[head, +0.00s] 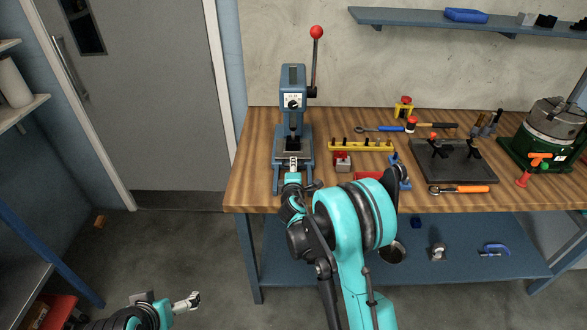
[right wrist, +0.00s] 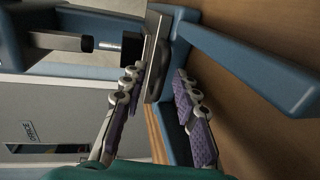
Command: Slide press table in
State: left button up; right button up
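The blue press (head: 293,85) stands upright at the left end of the workbench, with a red-knobbed lever at its right. Its grey press table (head: 281,148) is low on the press, above the blue base legs. My right gripper (head: 293,163) is at the front edge of the table. In the right wrist view, the fingers (right wrist: 158,88) are spread on either side of the grey press table (right wrist: 156,62), with a visible gap on one side. Whether either finger touches it is unclear. My left gripper (head: 188,301) is low at the left, away from the bench; its fingers are too small to judge.
The wooden bench (head: 255,190) holds a yellow rack (head: 360,146), a small red-and-grey block (head: 342,162), a dark tray (head: 455,165) and a green machine (head: 548,130) to the right. A blue shelf (head: 320,265) lies below.

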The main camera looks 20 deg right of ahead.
jog(key=v, duration=1.2)
